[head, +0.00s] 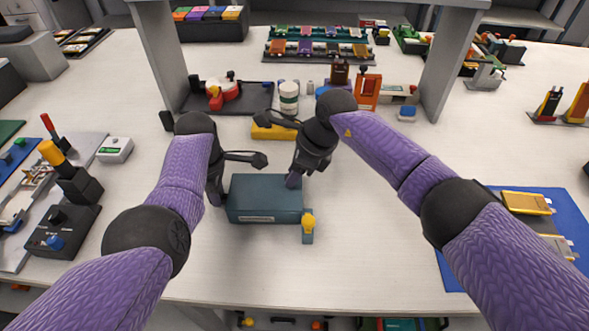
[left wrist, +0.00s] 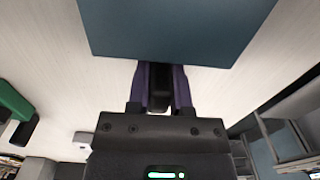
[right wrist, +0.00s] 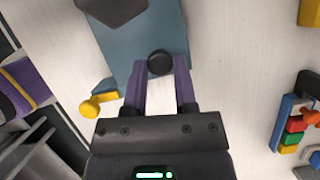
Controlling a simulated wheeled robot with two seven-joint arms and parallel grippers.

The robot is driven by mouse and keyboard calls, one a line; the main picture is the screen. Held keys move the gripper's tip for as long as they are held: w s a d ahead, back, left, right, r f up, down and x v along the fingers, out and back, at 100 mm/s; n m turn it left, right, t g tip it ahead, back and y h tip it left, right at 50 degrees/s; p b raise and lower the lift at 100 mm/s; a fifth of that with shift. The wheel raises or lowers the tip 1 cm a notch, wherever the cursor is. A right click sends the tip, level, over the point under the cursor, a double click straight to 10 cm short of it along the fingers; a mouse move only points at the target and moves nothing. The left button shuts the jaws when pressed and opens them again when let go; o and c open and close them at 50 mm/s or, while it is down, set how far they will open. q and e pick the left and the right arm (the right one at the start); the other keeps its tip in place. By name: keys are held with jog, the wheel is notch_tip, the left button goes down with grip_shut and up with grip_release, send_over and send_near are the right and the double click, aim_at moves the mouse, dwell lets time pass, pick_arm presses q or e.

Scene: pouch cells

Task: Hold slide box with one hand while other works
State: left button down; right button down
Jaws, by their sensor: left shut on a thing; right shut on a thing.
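The slide box (head: 265,205), a teal block with a pale label strip on its front, stands on the table between my arms. A yellow knob (head: 309,222) sits on a small teal tab at its right front corner. My left gripper (head: 218,195) is at the box's left end; in the left wrist view its purple fingers (left wrist: 160,85) close on a dark piece beside the teal face (left wrist: 180,30). My right gripper (head: 293,182) comes down on the box's top right; in the right wrist view its fingers close around a round black knob (right wrist: 160,62).
A blue mat (head: 455,272) with gold pouch cells lies at right. A black control box (head: 62,231) stands at left. The table in front is clear.

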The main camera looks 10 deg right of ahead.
dwell(0.8)
jog(key=d, duration=0.4)
jog(key=s+d, duration=0.1)
jog(key=d, duration=0.7)
jog(key=shift+s+d, duration=0.2)
jog(key=shift+d, duration=0.2)
jog(key=shift+c, duration=1.9)
grip_release()
jog(key=shift+r, duration=0.1)
jog(key=v, duration=1.2)
